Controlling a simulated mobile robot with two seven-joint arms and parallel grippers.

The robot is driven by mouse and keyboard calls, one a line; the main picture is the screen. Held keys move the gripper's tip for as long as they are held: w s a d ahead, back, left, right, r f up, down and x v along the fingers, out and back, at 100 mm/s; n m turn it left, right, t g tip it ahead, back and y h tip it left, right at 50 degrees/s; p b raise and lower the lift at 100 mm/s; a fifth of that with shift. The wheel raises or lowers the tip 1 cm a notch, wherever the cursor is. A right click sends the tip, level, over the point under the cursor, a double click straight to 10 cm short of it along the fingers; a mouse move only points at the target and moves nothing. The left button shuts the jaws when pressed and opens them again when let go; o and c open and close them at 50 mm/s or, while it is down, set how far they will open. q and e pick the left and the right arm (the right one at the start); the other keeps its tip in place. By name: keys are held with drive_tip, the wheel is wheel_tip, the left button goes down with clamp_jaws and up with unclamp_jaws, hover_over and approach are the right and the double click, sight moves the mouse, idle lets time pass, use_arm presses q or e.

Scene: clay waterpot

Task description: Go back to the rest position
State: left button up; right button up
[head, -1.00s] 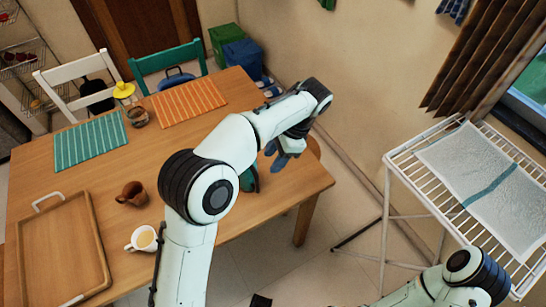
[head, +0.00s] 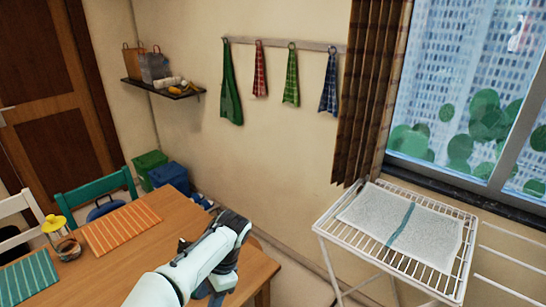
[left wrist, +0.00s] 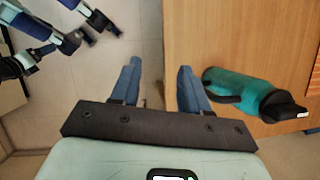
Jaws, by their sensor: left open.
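My left gripper (left wrist: 157,86) is open, with its two blue fingers apart and nothing between them in the left wrist view. In the head view my left arm comes in from the bottom, and the gripper (head: 217,289) hangs by the table's right end, partly hidden by the arm. A teal bottle with a black cap (left wrist: 245,93) lies on the wooden table in the left wrist view, to the right of the fingers and apart from them. My right gripper is not clearly in view.
The wooden table (head: 185,225) carries an orange striped mat (head: 122,228), a teal striped mat (head: 30,279) and a yellow-topped jar (head: 62,242). A white drying rack (head: 335,232) with a cloth stands at right under the window. Floor lies between table and rack.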

use_arm(q)
drive_tip(key=s+d+f+n+h, duration=0.1)
drive_tip(key=s+f+h, duration=0.15)
drive_tip(key=f, duration=0.95)
drive_tip(key=s+d+f+n+h, duration=0.15)
drive_tip(key=s+f, duration=0.25)
drive_tip(key=f, duration=0.9)
drive_tip(key=s+f+n+h, duration=0.1)
drive_tip(key=s+f+n, duration=0.3)
drive_tip(key=s, duration=0.3)
drive_tip(key=s+f+n+t+h, duration=0.1)
drive_tip(key=s+f+n, duration=0.3)
drive_tip(key=s, duration=0.4)
drive_tip(key=s+f+n+h+p, duration=0.1)
drive_tip(key=s+f+n, duration=0.3)
drive_tip(key=s, duration=0.3)
drive_tip(key=shift+s+d+f+h, duration=0.25)
drive_tip(key=shift+s+f+h, duration=0.1)
drive_tip(key=shift+f, duration=0.1)
use_arm(e)
drive_tip(key=shift+r, duration=0.65)
